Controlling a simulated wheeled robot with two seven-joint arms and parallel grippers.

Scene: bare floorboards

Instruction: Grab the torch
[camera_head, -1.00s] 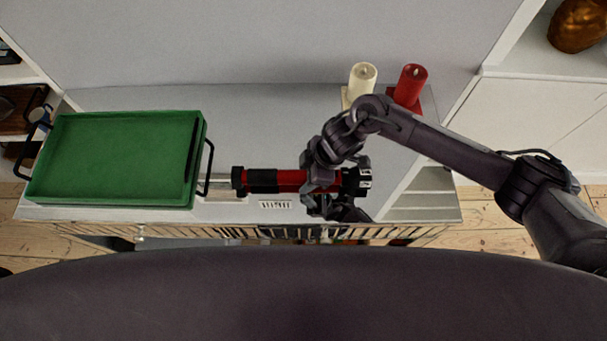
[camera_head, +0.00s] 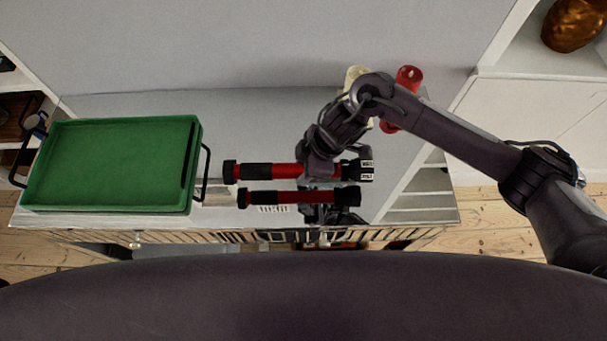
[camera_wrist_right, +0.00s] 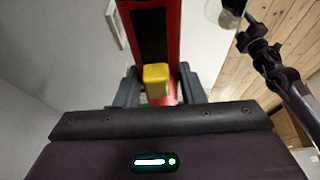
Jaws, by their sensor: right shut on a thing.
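The red and black torch (camera_head: 258,171) lies level across the jaws of my right gripper (camera_head: 320,170) in the head view. The gripper is shut on the torch near its wide black right end, and hides part of its body. The torch is apart from the cabinet top; a smaller copy below it looks like its reflection. In the right wrist view the torch (camera_wrist_right: 152,35) runs upward between the fingers (camera_wrist_right: 158,85), with a yellow button facing the camera. A dark jointed part at the right there looks like my left gripper (camera_wrist_right: 255,38); its jaws are unclear.
A green tray (camera_head: 110,207) with black handles stands on the left of the glossy cabinet top (camera_head: 260,110). A red candle (camera_head: 410,76) and a cream candle (camera_head: 352,74), partly hidden by my arm, stand at the back right. The back middle is clear.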

